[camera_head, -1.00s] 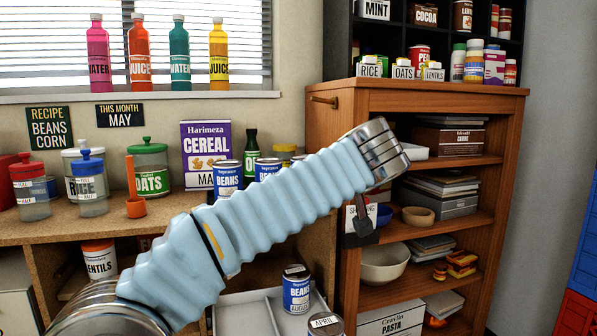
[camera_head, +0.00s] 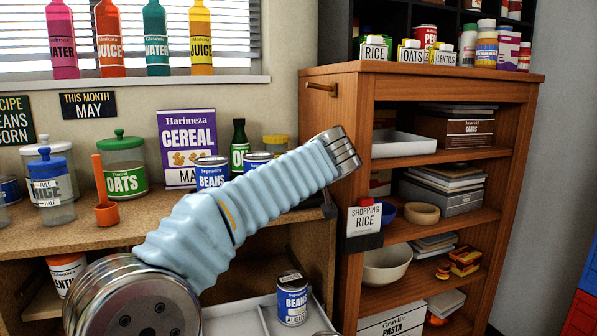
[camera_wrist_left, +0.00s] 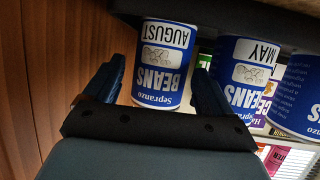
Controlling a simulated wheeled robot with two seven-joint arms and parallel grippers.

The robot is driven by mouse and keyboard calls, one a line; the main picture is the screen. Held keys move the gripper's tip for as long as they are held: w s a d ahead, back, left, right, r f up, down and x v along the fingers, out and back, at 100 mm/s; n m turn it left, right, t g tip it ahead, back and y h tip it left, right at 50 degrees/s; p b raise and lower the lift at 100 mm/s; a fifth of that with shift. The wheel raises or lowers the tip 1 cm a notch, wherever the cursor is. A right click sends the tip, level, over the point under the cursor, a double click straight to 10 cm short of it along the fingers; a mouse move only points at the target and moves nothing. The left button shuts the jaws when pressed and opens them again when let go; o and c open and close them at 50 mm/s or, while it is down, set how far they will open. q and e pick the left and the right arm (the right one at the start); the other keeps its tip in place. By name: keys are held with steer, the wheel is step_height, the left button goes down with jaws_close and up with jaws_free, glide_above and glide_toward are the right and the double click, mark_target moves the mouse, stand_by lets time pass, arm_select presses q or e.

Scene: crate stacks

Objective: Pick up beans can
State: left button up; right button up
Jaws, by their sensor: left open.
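In the left wrist view, which is upside down, a blue-and-white beans can (camera_wrist_left: 163,62) marked AUGUST shows between the spread fingers of my left gripper (camera_wrist_left: 157,88). The gripper is open; whether either finger touches the can is unclear. A MAY beans can (camera_wrist_left: 243,75) and another blue can (camera_wrist_left: 302,95) stand to the right. In the head view my left arm hides the gripper and part of the counter. Behind it show a beans can (camera_head: 211,173) and another can top (camera_head: 257,156). An AUGUST can (camera_head: 292,300) stands in a low tray. My right gripper is not in view.
The wooden cabinet (camera_head: 320,110) stands close beside my left wrist, with a shopping sign (camera_head: 364,222) on its edge. A cereal box (camera_head: 187,140), a dark green bottle (camera_head: 239,148) and an oats jar (camera_head: 124,170) stand on the counter (camera_head: 150,215).

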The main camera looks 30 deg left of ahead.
arm_select(q)
steer(key=x, duration=0.2)
steer(key=p+x, duration=0.1)
steer(key=x, duration=0.2)
steer(key=shift+s+f, duration=0.25)
steer(key=shift+f, duration=0.05)
steer(key=shift+c, duration=0.3)
steer(key=c, duration=1)
steer(key=shift+r, duration=0.5)
step_height(320, 180, up, 3)
steer(key=shift+f+p, duration=0.2)
steer(key=shift+p, duration=0.1)
steer(key=w+r+b+v, duration=0.1)
steer(key=r+v, duration=0.2)
steer(key=v, duration=1.3)
steer(key=shift+a+r, duration=0.2)
steer(key=shift+r, duration=0.1)
